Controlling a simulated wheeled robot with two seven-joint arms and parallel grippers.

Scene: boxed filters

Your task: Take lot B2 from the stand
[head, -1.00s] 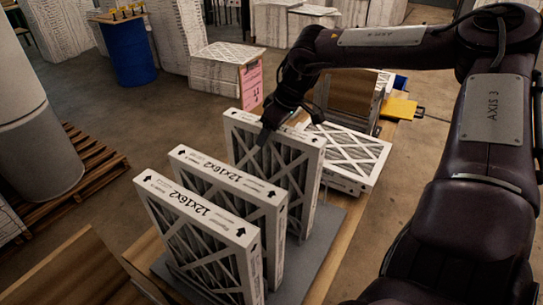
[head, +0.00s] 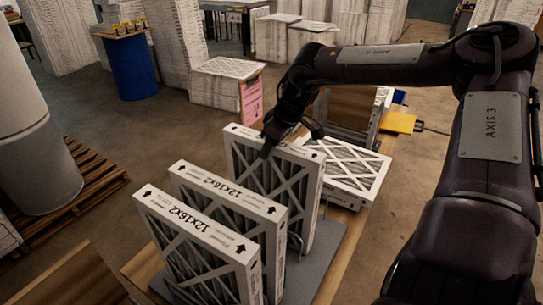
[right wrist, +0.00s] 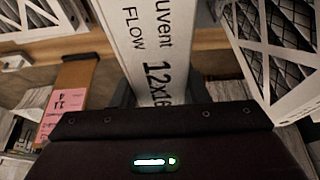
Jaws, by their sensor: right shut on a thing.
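Three white-framed pleated filters marked 12x16x2 stand upright in a row on a grey base (head: 326,258): a near one (head: 200,240), a middle one (head: 235,188) and a far one (head: 300,165). My right gripper (head: 268,148) is shut on the top edge of the far filter, towards its middle. In the right wrist view the filter's printed edge (right wrist: 150,42) runs between the fingers of the gripper (right wrist: 157,97). I cannot read a lot mark on any filter. The far filter's lower part is hidden behind the middle one. My left gripper is not in view.
More filters (head: 350,170) lie flat on the wooden table just right of the far filter. A yellow item (head: 398,122) is behind them. A box with a pink sheet (head: 251,98), a blue barrel (head: 130,68) and a pallet (head: 85,180) stand on the floor.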

